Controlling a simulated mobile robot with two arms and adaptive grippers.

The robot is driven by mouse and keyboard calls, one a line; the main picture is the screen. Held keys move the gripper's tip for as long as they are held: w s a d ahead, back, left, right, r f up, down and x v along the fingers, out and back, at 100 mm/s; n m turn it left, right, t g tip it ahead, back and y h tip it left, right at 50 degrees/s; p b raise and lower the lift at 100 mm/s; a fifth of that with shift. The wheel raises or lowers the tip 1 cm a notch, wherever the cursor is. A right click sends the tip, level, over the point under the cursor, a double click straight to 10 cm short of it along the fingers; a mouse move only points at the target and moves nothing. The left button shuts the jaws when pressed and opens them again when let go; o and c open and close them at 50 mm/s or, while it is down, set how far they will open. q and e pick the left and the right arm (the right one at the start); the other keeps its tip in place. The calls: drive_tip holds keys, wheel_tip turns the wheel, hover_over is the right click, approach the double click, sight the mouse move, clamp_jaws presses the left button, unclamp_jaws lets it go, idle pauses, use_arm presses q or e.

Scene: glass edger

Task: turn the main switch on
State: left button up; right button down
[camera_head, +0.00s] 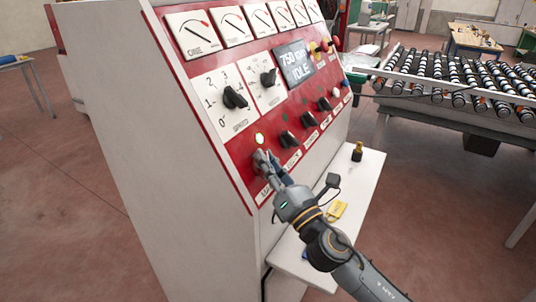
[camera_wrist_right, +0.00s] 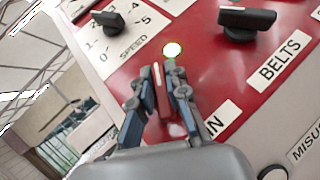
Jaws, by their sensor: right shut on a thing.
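The main switch is a red knob (camera_wrist_right: 161,92) on the red control panel (camera_head: 215,118). Its label, partly covered, ends in "IN" in the right wrist view. My right gripper (camera_head: 264,160) reaches the panel's lower left corner and is shut on this knob, one finger on each side; it also shows in the right wrist view (camera_wrist_right: 160,95). In the head view the fingers mostly hide the knob. My left gripper is not in view.
Black "BELTS" switch (camera_wrist_right: 246,20) and similar switches run to the right. Two black dials (camera_head: 235,97) sit above, beside a display (camera_head: 294,63) reading "IDLE". A white shelf (camera_head: 362,175) below holds a padlock-like yellow item (camera_head: 337,210). A roller conveyor (camera_head: 460,80) stands right.

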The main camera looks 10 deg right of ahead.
drive_tip(key=shift+a+f, duration=0.15)
drive_tip(key=shift+f, duration=0.3)
drive_tip(key=c, duration=1.3)
unclamp_jaws()
drive_tip(key=shift+s, duration=0.1)
drive_tip(key=shift+r, duration=0.15)
drive_tip(key=shift+w, duration=0.2)
drive_tip(key=v, duration=1.2)
